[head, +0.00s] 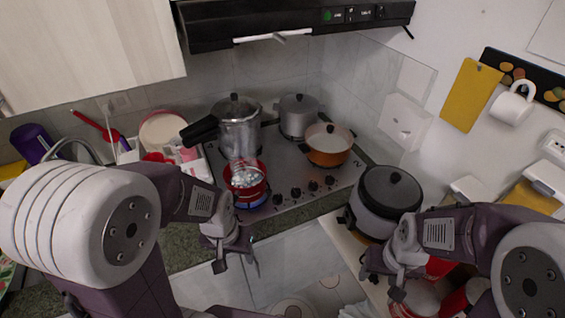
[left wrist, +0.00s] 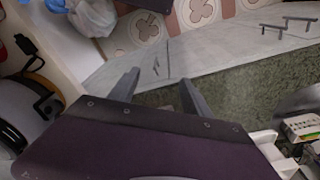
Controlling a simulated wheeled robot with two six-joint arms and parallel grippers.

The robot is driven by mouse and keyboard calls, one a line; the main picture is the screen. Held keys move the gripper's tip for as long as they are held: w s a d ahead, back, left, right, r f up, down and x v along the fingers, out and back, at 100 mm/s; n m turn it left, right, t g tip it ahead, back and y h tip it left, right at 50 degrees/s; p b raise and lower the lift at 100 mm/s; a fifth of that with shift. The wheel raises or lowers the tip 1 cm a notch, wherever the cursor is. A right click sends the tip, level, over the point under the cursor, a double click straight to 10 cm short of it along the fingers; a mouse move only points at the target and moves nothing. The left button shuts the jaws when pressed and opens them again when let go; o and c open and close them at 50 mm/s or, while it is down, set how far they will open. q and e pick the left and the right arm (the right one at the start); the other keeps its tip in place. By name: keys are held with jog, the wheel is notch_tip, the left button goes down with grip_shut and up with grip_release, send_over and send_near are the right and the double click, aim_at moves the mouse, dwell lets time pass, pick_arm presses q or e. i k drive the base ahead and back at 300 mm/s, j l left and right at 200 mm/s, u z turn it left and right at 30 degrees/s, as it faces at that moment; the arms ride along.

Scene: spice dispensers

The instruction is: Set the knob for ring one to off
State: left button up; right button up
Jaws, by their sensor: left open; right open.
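A gas hob (head: 340,186) is set in the counter, with several dark knobs (head: 296,193) in a row along its front edge. I cannot tell which knob belongs to ring one. A red pot (head: 246,192) with pale contents stands at the hob's front left, with a blue glow at its base. My left gripper (head: 238,266) is open and empty, below and in front of the hob, apart from the knobs. In the left wrist view, its two fingers (left wrist: 160,88) are spread with nothing between them. My right gripper (head: 381,284) is open at the lower right, away from the knobs.
A pressure cooker (head: 239,131), a grey lidded pot (head: 298,117) and an orange pot (head: 329,150) stand on the hob. A rice cooker (head: 387,198) stands right of the knobs. The range hood (head: 220,28) hangs above. Space before the cabinet fronts (head: 296,262) is partly free.

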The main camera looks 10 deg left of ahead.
aim_at(277, 200)
jog(key=j+z, duration=0.45)
jog(key=z, duration=0.3)
jog(key=j+z, duration=0.35)
jog(key=k+l, duration=0.05)
jog(key=l, duration=0.05)
